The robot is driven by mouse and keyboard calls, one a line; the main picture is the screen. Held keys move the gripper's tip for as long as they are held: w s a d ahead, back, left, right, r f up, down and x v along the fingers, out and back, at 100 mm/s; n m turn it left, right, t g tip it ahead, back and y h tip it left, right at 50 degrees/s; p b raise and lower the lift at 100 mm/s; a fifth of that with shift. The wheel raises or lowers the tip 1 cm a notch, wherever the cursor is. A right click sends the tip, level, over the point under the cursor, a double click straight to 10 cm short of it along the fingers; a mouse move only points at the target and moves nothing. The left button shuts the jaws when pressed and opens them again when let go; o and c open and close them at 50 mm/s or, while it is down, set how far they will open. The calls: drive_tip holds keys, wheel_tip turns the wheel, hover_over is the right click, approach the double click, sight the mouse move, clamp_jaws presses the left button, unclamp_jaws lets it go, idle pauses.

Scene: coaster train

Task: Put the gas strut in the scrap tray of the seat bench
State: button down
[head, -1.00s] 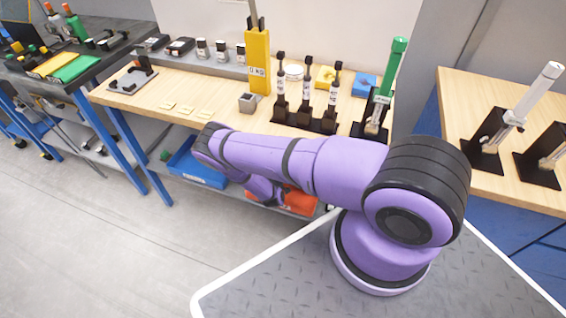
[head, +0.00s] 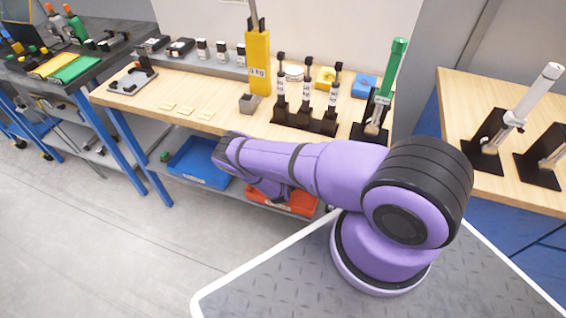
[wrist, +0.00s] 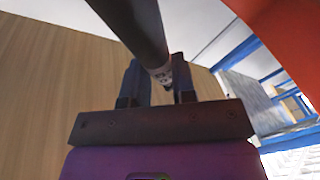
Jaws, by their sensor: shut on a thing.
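A dark rod, apparently the gas strut (wrist: 133,22), runs from the top of the wrist view down between the fingers. My gripper (wrist: 163,88) is shut on it, near a pale marked section of the rod. In the head view my purple arm reaches over the seat bench's front edge and down towards the lower shelf; the gripper and strut are hidden there. An orange-red tray (head: 297,203), likely the scrap tray, sits on that shelf, partly behind the arm. A large red surface (wrist: 292,35) fills the wrist view's upper right corner, close to the gripper.
A blue tray (head: 196,162) stands left of the orange-red tray on the shelf. The floor left of my base is clear.

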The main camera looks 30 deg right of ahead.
drive_tip(key=shift+f, duration=0.6)
drive_tip(key=c, duration=0.9)
unclamp_jaws()
drive_tip(key=shift+r, duration=0.1)
drive_tip(key=v, duration=0.5)
drive_tip(key=r+v, duration=0.1)
drive_tip(key=v, duration=0.1)
drive_tip(key=shift+s+a, duration=0.15)
drive_tip(key=shift+s, duration=0.05)
